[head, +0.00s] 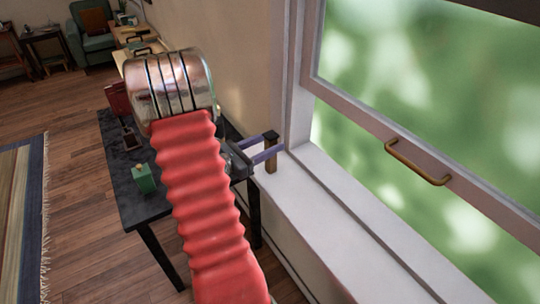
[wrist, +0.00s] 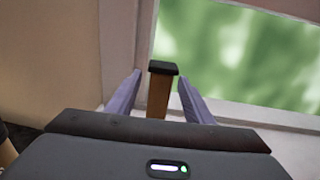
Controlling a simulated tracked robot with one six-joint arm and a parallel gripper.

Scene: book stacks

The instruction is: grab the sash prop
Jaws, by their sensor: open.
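The sash prop (head: 271,155) is a short upright wooden post with a black cap. It stands on the white window sill near the left end of the window. In the wrist view the sash prop (wrist: 157,95) stands between the two purple fingers of my gripper (wrist: 155,97). The fingers are open, with a visible gap on each side of the post. In the head view my gripper (head: 265,148) reaches in from the left at the upper part of the post. The foot of the post is partly hidden by my gripper body in the wrist view.
The window sash (head: 372,122) is raised, with a brass handle (head: 417,163) on its lower rail. The sill (head: 330,225) is clear to the right of the post. A dark table (head: 124,188) with a green box (head: 144,178) stands left of the sill, below my arm.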

